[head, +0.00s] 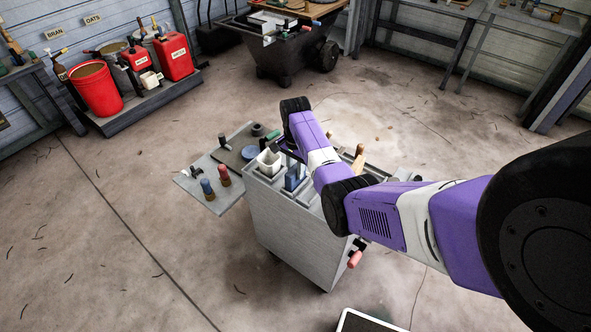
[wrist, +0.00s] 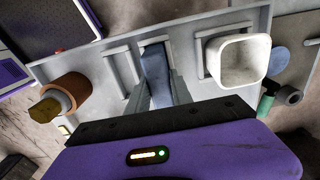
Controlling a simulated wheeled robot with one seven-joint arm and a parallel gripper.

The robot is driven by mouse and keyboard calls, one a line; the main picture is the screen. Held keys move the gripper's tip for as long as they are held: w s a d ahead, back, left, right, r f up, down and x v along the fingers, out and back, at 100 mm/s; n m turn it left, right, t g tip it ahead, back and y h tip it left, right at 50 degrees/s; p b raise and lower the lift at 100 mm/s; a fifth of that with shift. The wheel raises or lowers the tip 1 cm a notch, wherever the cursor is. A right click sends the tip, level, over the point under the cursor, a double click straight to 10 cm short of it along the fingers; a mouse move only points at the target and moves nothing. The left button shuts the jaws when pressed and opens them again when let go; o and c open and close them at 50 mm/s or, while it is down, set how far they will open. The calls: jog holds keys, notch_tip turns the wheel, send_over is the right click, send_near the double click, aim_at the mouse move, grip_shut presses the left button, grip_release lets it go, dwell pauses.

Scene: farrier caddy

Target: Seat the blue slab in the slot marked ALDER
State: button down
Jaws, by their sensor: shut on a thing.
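The blue slab (head: 294,177) stands upright at the top of the grey caddy (head: 293,225), just right of a white square cup (head: 268,162). In the wrist view my gripper (wrist: 160,92) is shut on the blue slab (wrist: 155,72), one finger on each side. The slab is over or in a middle raised slot frame; I cannot tell whether its lower end is inside. A frame with no slab (wrist: 123,68) lies left of it, and another frame is partly hidden by the white cup (wrist: 237,60). No ALDER marking is readable.
A brown cylindrical pot (wrist: 65,95) stands left of the slots in the wrist view. A side shelf (head: 205,195) holds red and blue handled tools and a blue disc (head: 249,153). The floor around the caddy is mostly clear.

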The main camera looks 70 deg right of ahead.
jog(key=shift+f+b, duration=0.4)
jog(key=shift+f, duration=0.2)
dwell(0.3)
dwell(0.8)
jog(key=c, duration=1.1)
grip_release()
jog(key=shift+o, duration=0.2)
jog(key=shift+r, duration=3.9)
